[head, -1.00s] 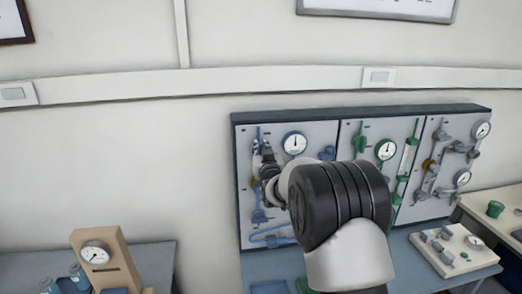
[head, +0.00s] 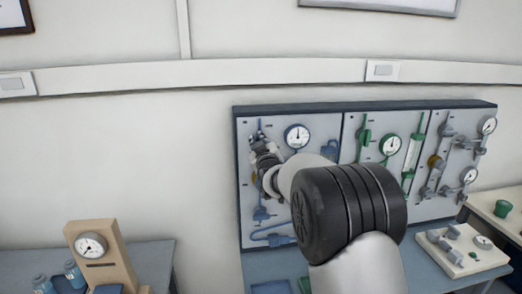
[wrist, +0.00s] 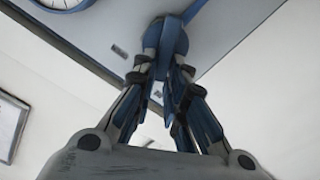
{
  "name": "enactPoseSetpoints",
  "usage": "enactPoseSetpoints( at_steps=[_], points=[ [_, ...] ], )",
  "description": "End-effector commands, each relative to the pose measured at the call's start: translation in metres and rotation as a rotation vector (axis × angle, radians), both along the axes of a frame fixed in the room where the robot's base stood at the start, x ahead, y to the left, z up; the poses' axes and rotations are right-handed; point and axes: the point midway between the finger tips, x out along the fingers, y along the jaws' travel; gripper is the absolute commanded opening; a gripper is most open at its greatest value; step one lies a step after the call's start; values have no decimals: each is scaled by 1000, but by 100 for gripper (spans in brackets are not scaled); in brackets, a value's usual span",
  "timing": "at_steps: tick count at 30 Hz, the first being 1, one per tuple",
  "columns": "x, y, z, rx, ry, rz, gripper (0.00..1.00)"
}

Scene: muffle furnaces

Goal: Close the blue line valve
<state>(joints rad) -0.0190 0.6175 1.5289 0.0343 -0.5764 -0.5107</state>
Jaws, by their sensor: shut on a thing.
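The blue line runs down the left section of the wall panel (head: 322,128), beside a blue-rimmed gauge (head: 297,137). My gripper (head: 261,145) is at the upper part of this line. In the wrist view my gripper (wrist: 176,78) has its two fingers closed in around a blue valve part, and the round blue valve body (wrist: 165,36) shows just beyond the fingertips. The fingers and my wrist hide most of the valve in the head view, so its handle angle cannot be told there.
Green (head: 364,135) and grey (head: 437,160) line fittings sit on the panel to the right. A tan gauge stand (head: 88,262) is on the left bench. A white block with fittings (head: 462,250) lies on the right bench. The wall left of the panel is clear.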

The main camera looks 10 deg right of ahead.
Motion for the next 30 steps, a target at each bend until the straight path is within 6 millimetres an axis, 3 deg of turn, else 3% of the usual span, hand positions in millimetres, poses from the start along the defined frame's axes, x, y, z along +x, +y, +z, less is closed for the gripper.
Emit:
enactPoseSetpoints(
  at_steps=[30],
  points=[
    [0,14,-19,-918,0,0,0]
  ],
)
